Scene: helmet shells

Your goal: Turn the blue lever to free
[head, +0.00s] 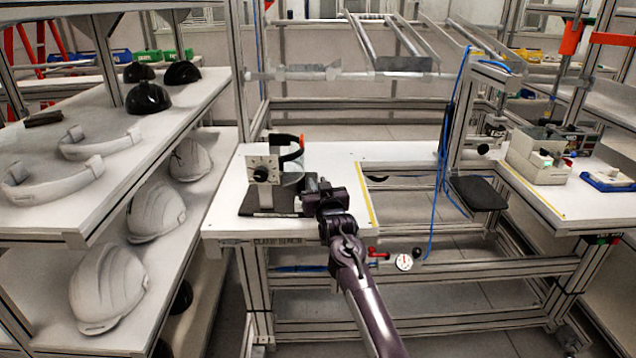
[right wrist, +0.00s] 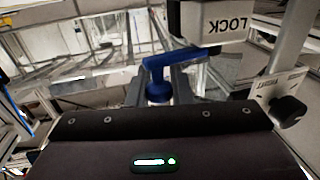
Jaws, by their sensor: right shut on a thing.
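The blue lever (right wrist: 178,57) shows in the right wrist view as a bent blue handle. Its lower end sits between the fingers of my right gripper (right wrist: 158,90), which is shut on it. Beside the lever is a block with a LOCK label (right wrist: 222,24), which reads upside down. In the head view my right gripper (head: 308,190) is at the right side of the fixture (head: 264,166) on the white bench. The lever is not clearly visible there. My left gripper is not in view.
The fixture has a black knob (head: 260,174) on its white face and a red-tipped black arm (head: 290,140). A shelf with white helmet shells (head: 155,210) stands at the left. A grey bin (head: 535,155) is on the right bench. Bench surface behind the fixture is clear.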

